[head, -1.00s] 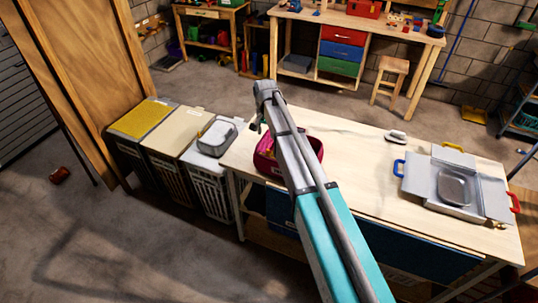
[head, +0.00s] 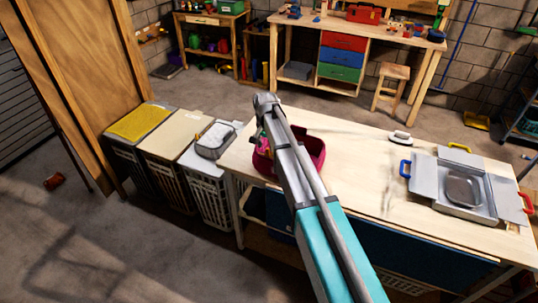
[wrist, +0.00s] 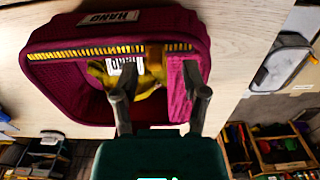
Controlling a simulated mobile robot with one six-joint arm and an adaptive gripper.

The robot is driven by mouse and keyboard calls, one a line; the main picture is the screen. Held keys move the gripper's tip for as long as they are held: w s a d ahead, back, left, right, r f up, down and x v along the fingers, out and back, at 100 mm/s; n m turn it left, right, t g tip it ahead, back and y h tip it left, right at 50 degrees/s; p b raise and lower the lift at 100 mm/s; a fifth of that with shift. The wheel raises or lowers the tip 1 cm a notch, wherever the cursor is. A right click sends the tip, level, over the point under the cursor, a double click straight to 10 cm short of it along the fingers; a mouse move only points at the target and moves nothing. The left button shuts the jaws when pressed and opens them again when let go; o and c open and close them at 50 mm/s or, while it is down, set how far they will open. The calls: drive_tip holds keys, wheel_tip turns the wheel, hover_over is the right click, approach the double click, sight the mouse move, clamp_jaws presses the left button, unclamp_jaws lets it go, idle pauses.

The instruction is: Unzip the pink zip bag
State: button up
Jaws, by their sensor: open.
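A dark pink, soft-walled container (head: 317,150) sits at the left end of the light wooden table, partly hidden by my arm. In the wrist view it (wrist: 60,85) has a white label reading HAND on its far wall. A strip of yellow zip teeth (wrist: 85,52) runs across it, with an orange-brown tab (wrist: 155,56) on the strip. Brighter pink fabric (wrist: 180,90) and yellow material (wrist: 147,82) show below the strip. My gripper (wrist: 160,80) is open, its fingers on either side of the yellow material under the tab. I cannot tell whether they touch it.
A grey case (head: 465,190) with coloured handles and an iron (head: 400,137) stand on the table (head: 370,180) to the right. Hampers (head: 170,140) stand against the table's left end, one bearing a grey pouch (head: 216,138). The table's middle is clear.

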sight(268, 152)
drive_tip(key=shift+f+b, duration=1.1)
drive_tip(key=shift+f, duration=0.3)
clamp_jaws()
